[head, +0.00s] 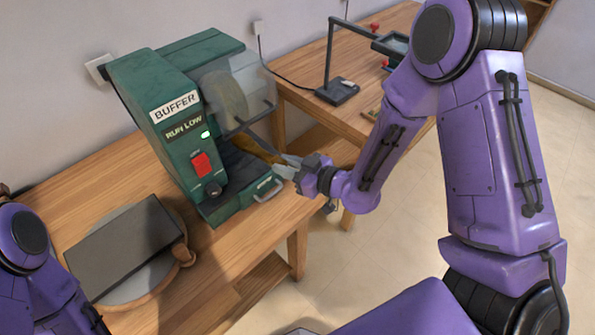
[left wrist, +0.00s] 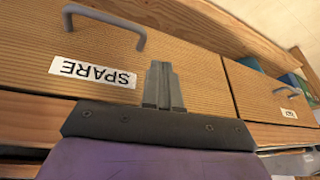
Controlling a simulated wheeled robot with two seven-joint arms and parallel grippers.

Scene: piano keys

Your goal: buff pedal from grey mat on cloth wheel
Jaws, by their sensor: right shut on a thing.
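The green buffer machine (head: 165,130) stands on the wooden bench. Its pale cloth wheel (head: 226,97) shows behind a clear shield. My right gripper (head: 290,168) is at the machine's right front, shut on a brownish, brass-coloured pedal (head: 257,150). The pedal points up and left, below the wheel and shield; I cannot tell whether it touches the wheel. A flat dark grey rectangle (head: 125,245), which may be the grey mat, lies at the left over a round, brown-rimmed piece. My left gripper (left wrist: 163,88) appears shut and empty in the left wrist view, before a drawer marked SPARE.
The machine has a red switch (head: 201,164), a dark knob and a tray with a metal handle (head: 266,188) at its front. A black lamp stand (head: 337,91) stands on a second table behind. Bare bench lies between the machine and the round piece.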

